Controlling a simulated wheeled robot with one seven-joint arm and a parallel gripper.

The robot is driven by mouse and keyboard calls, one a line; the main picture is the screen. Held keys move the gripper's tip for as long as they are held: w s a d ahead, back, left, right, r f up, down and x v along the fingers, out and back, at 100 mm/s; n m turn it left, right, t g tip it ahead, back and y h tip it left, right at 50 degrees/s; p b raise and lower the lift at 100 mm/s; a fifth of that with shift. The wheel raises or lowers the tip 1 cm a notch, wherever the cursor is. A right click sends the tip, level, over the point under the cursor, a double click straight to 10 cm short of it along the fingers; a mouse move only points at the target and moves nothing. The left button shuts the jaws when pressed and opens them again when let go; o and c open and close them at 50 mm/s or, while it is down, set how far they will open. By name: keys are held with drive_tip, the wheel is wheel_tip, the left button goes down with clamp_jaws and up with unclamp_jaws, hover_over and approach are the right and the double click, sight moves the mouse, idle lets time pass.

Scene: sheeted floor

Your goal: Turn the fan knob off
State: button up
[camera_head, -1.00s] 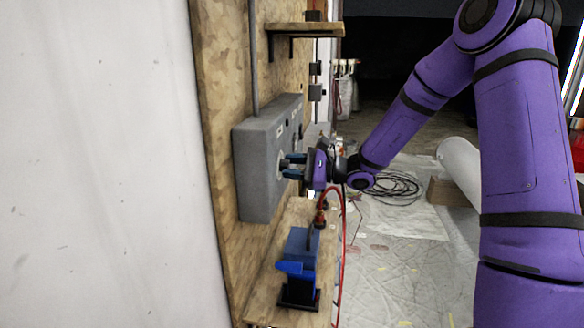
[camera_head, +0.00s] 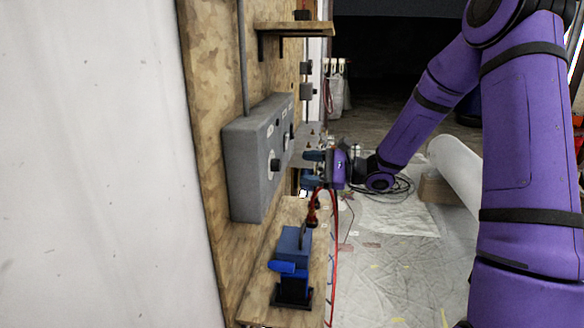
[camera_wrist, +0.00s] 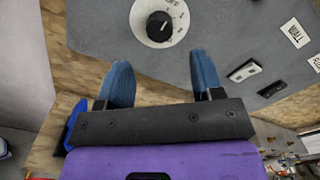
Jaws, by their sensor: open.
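A round black knob (camera_wrist: 159,26) on a white dial plate sits on the grey control box. The dial has "OFF" lettering near its upper right; I cannot tell exactly where the knob points. The knob also shows in the head view (camera_head: 275,165) on the box's near part. My gripper (camera_head: 312,169) is open and empty, to the right of the box face and apart from the knob. In the wrist view, its two blue fingers (camera_wrist: 161,72) are spread below the knob, with nothing between them.
The grey box (camera_head: 245,178) is fixed to a wooden board and carries another dial and small switches (camera_wrist: 244,71). A wooden shelf (camera_head: 292,29) is above. A blue vise-like tool (camera_head: 290,268) stands on the lower bench with a red hose nearby. The sheeted floor is open to the right.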

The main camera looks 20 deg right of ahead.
drive_tip(key=shift+v, duration=1.9)
drive_tip(key=shift+a, duration=0.1)
drive_tip(key=s+a+r+n+g+h, duration=0.25)
drive_tip(key=s+a+n+g, duration=0.2)
drive_tip(key=s, duration=0.25)
drive_tip(key=s+a+r+n+g+h, duration=0.25)
drive_tip(key=s+a+n+g, duration=0.2)
drive_tip(key=s, duration=0.35)
drive_tip(key=s+d+r+n+t+h, duration=0.2)
drive_tip(key=s+h, duration=0.3)
drive_tip(key=s, duration=0.3)
drive_tip(key=s+d+r+n+t+h, duration=0.3)
drive_tip(key=s+d+r+n+h, duration=0.1)
drive_tip(key=s, duration=0.4)
drive_tip(key=shift+s+r+n+h, duration=0.15)
drive_tip(key=shift+r+n+h, duration=0.25)
drive_tip(key=shift+n+h, duration=0.3)
drive_tip(key=shift+o, duration=0.4)
drive_tip(key=shift+d, duration=0.1)
